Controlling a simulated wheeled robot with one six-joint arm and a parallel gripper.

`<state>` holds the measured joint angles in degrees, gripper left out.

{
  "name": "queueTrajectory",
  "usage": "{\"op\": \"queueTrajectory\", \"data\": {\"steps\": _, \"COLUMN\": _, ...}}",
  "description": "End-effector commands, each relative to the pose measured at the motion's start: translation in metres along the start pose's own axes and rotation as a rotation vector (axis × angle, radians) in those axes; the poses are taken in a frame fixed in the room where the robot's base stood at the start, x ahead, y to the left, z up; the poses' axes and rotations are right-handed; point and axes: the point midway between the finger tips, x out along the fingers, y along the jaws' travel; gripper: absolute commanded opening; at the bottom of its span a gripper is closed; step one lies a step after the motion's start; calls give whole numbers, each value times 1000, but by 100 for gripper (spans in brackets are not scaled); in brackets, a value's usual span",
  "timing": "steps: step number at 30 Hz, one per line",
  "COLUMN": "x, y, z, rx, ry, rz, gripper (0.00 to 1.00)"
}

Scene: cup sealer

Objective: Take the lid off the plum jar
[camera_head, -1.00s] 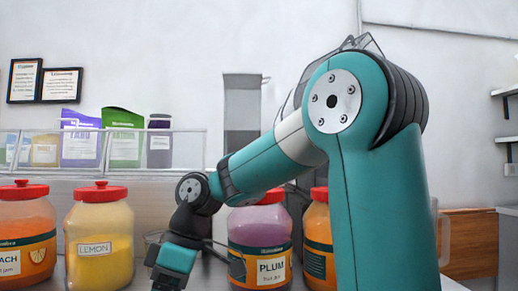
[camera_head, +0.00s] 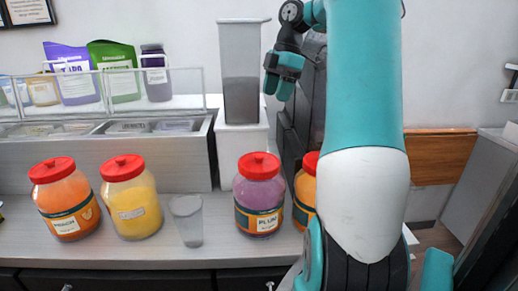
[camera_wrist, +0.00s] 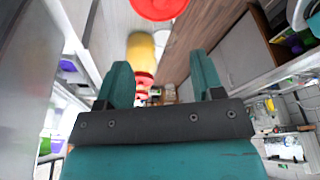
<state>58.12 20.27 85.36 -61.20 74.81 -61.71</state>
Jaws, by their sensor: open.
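The plum jar (camera_head: 260,204) stands upright on the counter, purple with a PLUM label. Its red lid (camera_head: 259,165) is on top. My gripper (camera_head: 278,86) is open and empty, raised above and behind the plum jar and a little to its right, well apart from it. In the wrist view my two teal fingers (camera_wrist: 160,78) are spread with nothing between them. A red round lid (camera_wrist: 158,8) is cut by the top edge there; I cannot tell for sure whose it is.
A peach jar (camera_head: 67,205) and a lemon jar (camera_head: 133,203) stand left, a clear cup (camera_head: 188,218) between lemon and plum. An orange jar (camera_head: 304,196) stands close right of the plum jar, partly behind my arm. A grey dispenser (camera_head: 241,75) stands behind.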

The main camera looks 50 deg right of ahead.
Motion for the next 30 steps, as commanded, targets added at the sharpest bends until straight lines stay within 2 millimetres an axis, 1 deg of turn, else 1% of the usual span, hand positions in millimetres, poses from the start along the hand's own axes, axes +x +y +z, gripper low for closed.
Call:
{"op": "queueTrajectory", "data": {"steps": 2, "x": 11, "y": 0, "z": 2, "rx": 0, "ry": 0, "rz": -2, "gripper": 61}}
{"op": "queueTrajectory", "data": {"steps": 9, "x": 66, "y": 0, "z": 2, "rx": -2, "ry": 2, "rz": -3, "gripper": 61}}
{"op": "queueTrajectory", "data": {"steps": 15, "x": 102, "y": -1, "z": 1, "rx": -1, "ry": 0, "rz": -4, "gripper": 61}}
{"op": "queueTrajectory", "data": {"steps": 18, "x": 114, "y": 0, "z": 0, "rx": -1, "ry": 1, "rz": -2, "gripper": 61}}
{"op": "queueTrajectory", "data": {"steps": 23, "x": 123, "y": 0, "z": 0, "rx": -1, "ry": 0, "rz": -2, "gripper": 61}}
{"op": "queueTrajectory", "data": {"steps": 26, "x": 135, "y": -2, "z": -1, "rx": -1, "ry": 0, "rz": -6, "gripper": 61}}
{"op": "queueTrajectory", "data": {"steps": 30, "x": 157, "y": -2, "z": -1, "rx": -1, "ry": 1, "rz": -5, "gripper": 61}}
